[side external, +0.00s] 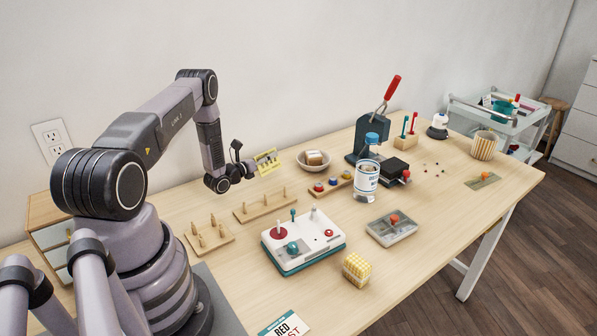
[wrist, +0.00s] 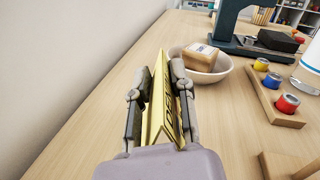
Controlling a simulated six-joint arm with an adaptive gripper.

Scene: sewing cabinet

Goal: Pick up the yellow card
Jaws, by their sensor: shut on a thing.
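The yellow card (side external: 267,161) is held in the air above the table near the wall in the side external view. It is a folded yellow card with dark marks on one face. In the wrist view the card (wrist: 157,98) stands between the two fingers, its fold showing as an inverted V at the near end. My gripper (side external: 250,168) is shut on the card, and in the wrist view its fingers (wrist: 160,85) press it from left and right. The card's lower edge is partly hidden by the gripper in the wrist view.
A white bowl (side external: 312,167) with a tan block (wrist: 200,55) stands just beyond the card. A wooden peg strip (side external: 262,205) lies below.

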